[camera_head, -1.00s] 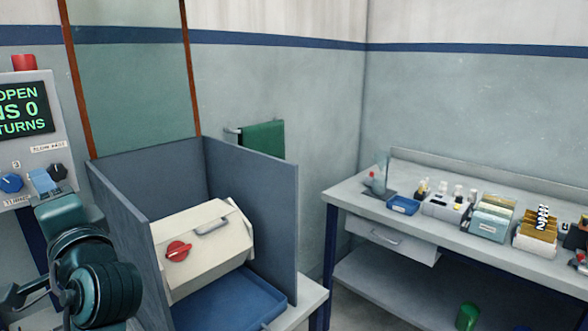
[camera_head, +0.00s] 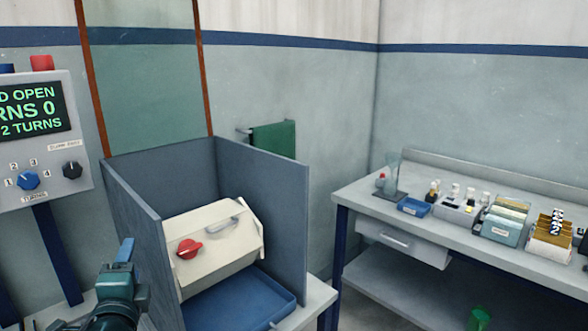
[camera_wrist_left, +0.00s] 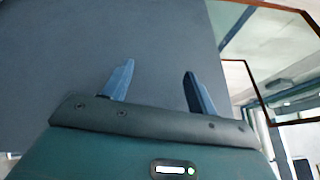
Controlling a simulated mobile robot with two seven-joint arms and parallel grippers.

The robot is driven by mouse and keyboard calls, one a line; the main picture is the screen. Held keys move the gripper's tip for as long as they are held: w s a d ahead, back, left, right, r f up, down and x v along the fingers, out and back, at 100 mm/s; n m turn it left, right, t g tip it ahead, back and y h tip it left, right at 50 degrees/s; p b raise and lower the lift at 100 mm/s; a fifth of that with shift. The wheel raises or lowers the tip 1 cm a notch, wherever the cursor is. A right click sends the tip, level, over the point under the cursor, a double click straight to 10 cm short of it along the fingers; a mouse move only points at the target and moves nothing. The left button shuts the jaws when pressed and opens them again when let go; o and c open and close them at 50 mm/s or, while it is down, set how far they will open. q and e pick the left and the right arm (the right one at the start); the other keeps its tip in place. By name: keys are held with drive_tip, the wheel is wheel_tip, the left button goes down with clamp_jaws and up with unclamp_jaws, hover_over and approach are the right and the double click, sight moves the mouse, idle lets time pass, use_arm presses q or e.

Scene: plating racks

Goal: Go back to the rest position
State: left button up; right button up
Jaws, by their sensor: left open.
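My left gripper (camera_head: 124,252) is low at the left in the head view, with a blue finger pointing up, below and to the right of the control panel. In the left wrist view its two blue fingers (camera_wrist_left: 158,72) stand apart with nothing between them, in front of a plain grey surface. My right gripper is in neither view.
A grey panel (camera_head: 80,135) with a screen and knobs is at left. Grey walls (camera_head: 285,210) surround a cream drum (camera_head: 215,263) with a red knob and a blue tray (camera_head: 240,303). A bench (camera_head: 350,197) with bottles and boxes is at right.

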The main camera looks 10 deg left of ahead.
use_arm(q)
drive_tip(key=s+d+f+n+g+h, duration=0.2)
drive_tip(key=s+d+f+g+h, duration=0.15)
drive_tip(key=s+f, duration=0.55)
drive_tip(key=s+d+f+n+g+h, duration=0.2)
drive_tip(key=s+d+f+n+h, duration=0.15)
drive_tip(key=f, duration=0.85)
drive_tip(key=s+d+f+n+g+h, duration=0.1)
drive_tip(key=s+d+f+g+h, duration=0.25)
drive_tip(key=s+f, duration=0.55)
drive_tip(key=w+d+n+t, duration=0.2)
drive_tip(key=d+n, duration=0.3)
drive_tip(key=d, duration=0.5)
drive_tip(key=shift+w+f, duration=0.25)
drive_tip(key=shift+w, duration=0.15)
drive_tip(key=shift+a+n, duration=0.1)
drive_tip(key=shift+n, duration=0.15)
drive_tip(key=shift+o, duration=0.2)
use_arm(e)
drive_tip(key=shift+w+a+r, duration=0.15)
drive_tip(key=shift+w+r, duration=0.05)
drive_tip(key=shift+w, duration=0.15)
